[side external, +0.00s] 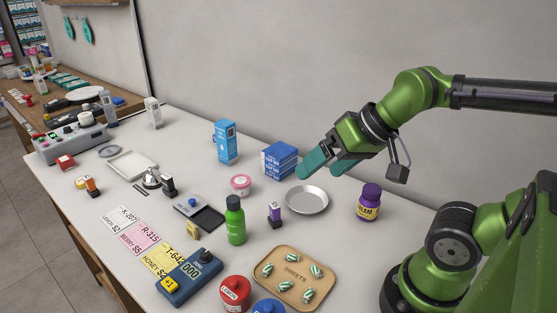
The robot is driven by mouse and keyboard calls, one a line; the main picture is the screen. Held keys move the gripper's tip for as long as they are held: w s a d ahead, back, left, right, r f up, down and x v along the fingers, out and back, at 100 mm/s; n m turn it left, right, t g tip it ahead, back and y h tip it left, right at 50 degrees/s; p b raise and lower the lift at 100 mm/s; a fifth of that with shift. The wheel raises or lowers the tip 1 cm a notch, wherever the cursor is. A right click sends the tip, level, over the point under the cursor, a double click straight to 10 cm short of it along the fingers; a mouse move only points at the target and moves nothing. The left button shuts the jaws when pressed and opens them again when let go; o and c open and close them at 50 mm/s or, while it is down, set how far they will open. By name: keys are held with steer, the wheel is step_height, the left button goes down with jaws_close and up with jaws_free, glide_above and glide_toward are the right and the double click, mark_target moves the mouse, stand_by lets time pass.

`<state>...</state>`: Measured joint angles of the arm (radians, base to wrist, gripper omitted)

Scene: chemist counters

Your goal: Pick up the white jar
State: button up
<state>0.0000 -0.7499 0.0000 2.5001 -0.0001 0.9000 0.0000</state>
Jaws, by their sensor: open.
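A small round jar (240,186) with a pink and white look stands upright near the middle of the counter, left of the metal dish. It is the closest match to a white jar that I can make out. My gripper (321,170) has teal fingers and is open and empty. It hangs over the counter to the right of the jar, by the blue boxes and above the far side of the dish. It is clear of the jar.
Blue boxes (280,160) and a metal dish (307,200) lie between the jar and my arm. A purple jar (368,203) is at right, a sweets tray (273,298) in front.

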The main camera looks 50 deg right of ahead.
steer(key=g+h, duration=0.3)
steer(key=g, duration=0.3)
glide_above(241, 180)
steer(key=shift+m, duration=0.3)
steer(key=f, duration=1.7)
steer(key=shift+a+f, duration=0.2)
steer(key=shift+d+f, duration=0.15)
steer(key=shift+f, duration=2.5)
steer(key=shift+c, duration=0.5)
